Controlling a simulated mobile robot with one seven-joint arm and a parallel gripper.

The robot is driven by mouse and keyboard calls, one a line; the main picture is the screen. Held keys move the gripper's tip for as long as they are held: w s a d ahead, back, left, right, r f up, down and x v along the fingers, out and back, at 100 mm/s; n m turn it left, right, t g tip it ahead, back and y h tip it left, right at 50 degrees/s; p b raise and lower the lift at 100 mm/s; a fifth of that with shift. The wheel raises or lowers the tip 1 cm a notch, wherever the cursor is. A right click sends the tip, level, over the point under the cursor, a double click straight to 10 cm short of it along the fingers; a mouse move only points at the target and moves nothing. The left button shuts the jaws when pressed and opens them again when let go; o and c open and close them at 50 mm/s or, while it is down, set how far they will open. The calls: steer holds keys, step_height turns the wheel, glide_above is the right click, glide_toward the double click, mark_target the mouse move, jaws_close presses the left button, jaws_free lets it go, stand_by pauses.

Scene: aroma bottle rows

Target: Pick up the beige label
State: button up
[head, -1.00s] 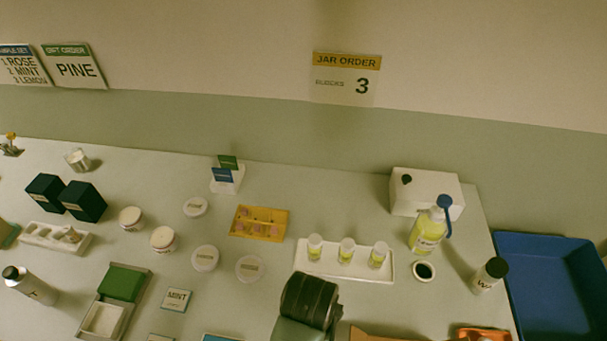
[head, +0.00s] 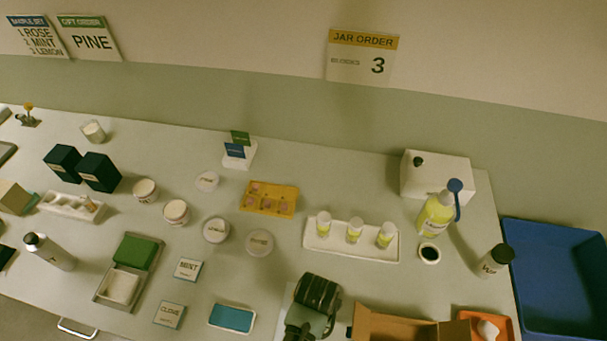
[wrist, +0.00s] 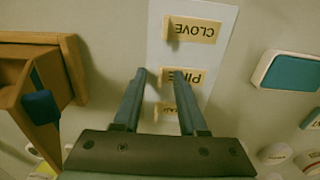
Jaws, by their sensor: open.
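Three beige labels stand on a white strip (wrist: 157,45) in the wrist view. The top one (wrist: 191,29) reads CLOVE upside down. The middle one (wrist: 195,82) seems to read PINE and is partly covered by my right-hand finger. The lowest one (wrist: 170,112) shows between my fingers, its text partly hidden. My gripper (wrist: 160,75) is open, its fingertips over the strip near the middle label; I cannot tell their height. In the head view my arm's end (head: 315,300) is at the bottom middle and hides the labels.
An open brown box (wrist: 68,65) stands left of my gripper in the wrist view. A teal-topped pad (wrist: 290,72) lies to the right. In the head view, a white tray with three jars (head: 320,248) and a yellow tray (head: 268,210) stand farther back.

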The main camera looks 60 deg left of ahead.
steer(key=shift+c, duration=0.3)
jaws_close()
